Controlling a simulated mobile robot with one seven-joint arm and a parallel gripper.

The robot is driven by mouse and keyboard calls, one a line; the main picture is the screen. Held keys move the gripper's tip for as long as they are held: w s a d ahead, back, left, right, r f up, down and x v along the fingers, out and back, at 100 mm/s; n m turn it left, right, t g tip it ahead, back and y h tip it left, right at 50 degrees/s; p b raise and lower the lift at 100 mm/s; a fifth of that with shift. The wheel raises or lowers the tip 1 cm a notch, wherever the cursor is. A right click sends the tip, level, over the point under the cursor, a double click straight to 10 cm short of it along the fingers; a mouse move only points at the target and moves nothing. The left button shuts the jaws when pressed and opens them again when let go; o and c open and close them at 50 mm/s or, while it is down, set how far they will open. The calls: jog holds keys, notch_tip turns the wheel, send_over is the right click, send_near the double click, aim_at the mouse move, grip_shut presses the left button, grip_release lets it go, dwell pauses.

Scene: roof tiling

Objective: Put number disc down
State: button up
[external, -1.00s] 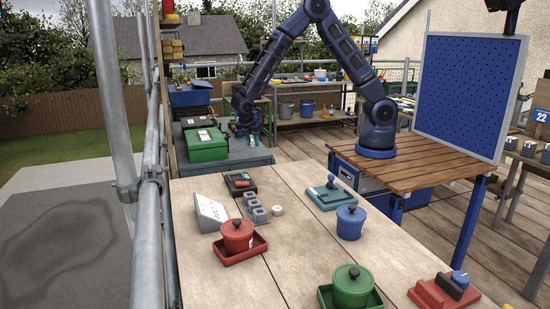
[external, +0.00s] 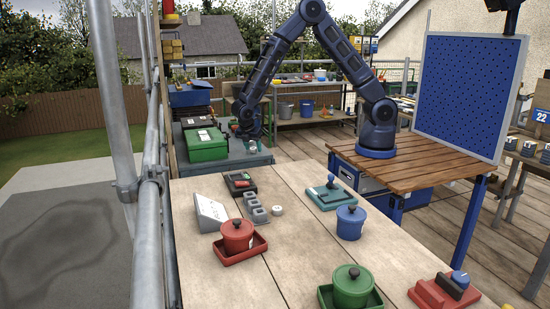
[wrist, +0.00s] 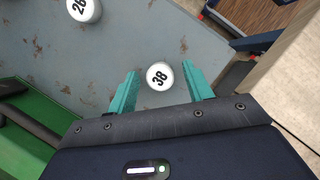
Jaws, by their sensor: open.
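A white number disc marked 38 (wrist: 159,75) lies on a worn grey surface (wrist: 190,45) in the wrist view. My gripper (wrist: 158,84) is open, with one teal finger on each side of the disc and a gap visible at each side. A second white disc (wrist: 84,8), its number partly cut off, lies at the upper left. In the external view my gripper (external: 252,143) is low over the grey bench (external: 240,160) at the back left. The disc between the fingers is too small to make out there.
A green box (external: 206,147) stands left of my gripper, with a blue box (external: 192,96) behind. The wooden table in front holds a red pot (external: 237,236), a blue pot (external: 350,223), a green pot (external: 352,287), grey holders (external: 254,207) and a small white round piece (external: 277,210).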

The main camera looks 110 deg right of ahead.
jog(key=v, duration=1.2)
jog(key=s+a+r+m+t, duration=0.1)
jog(key=s+a+r, duration=0.15)
jog(key=r, duration=0.35)
jog(key=s+a+r+m+t, duration=0.1)
jog(key=s+a+r, duration=0.1)
jog(key=s+r, duration=0.25)
jog(key=s+a+r+m+t+y, duration=0.1)
jog(key=s+a+r, duration=0.3)
jog(key=s, duration=0.5)
jog(key=s+a+r+m+t+y, duration=0.1)
jog(key=s+a+r+m+t, duration=0.2)
jog(key=s, duration=0.7)
jog(key=s+a+r+m+t+y, duration=0.1)
jog(key=s+a+r+m+t, duration=0.1)
jog(key=s+r, duration=0.4)
jog(key=shift+s+a+r+m, duration=0.25)
jog(key=shift+s+a+m, duration=0.25)
jog(key=shift+s+a, duration=1.15)
jog(key=shift+s+d, duration=0.25)
jog(key=shift+d, duration=0.05)
